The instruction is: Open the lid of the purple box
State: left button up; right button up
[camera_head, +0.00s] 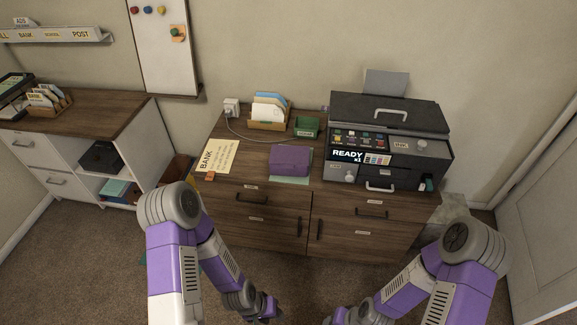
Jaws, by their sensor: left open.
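The purple box (290,160) sits on the wooden cabinet top near its front edge, on a pale green sheet. Its lid looks closed. My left gripper (270,313) is low in front of the cabinet, at the bottom of the view, well apart from the box. It is open and empty. At the bottom edge, a small part of my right gripper (333,319) shows at the end of its arm. Its fingers are cut off, so its opening is hidden.
A black printer (388,115) stands right of the box. Behind the box are a green tray (306,127) and a letter holder (268,125). A yellow "BANK" paper (218,156) lies to the left. A side cabinet (75,118) stands farther left.

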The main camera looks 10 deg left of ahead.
aim_at(290, 156)
jog(key=k, duration=0.65)
jog(key=u, duration=0.6)
jog(key=i, duration=1.35)
jog(key=z, duration=0.6)
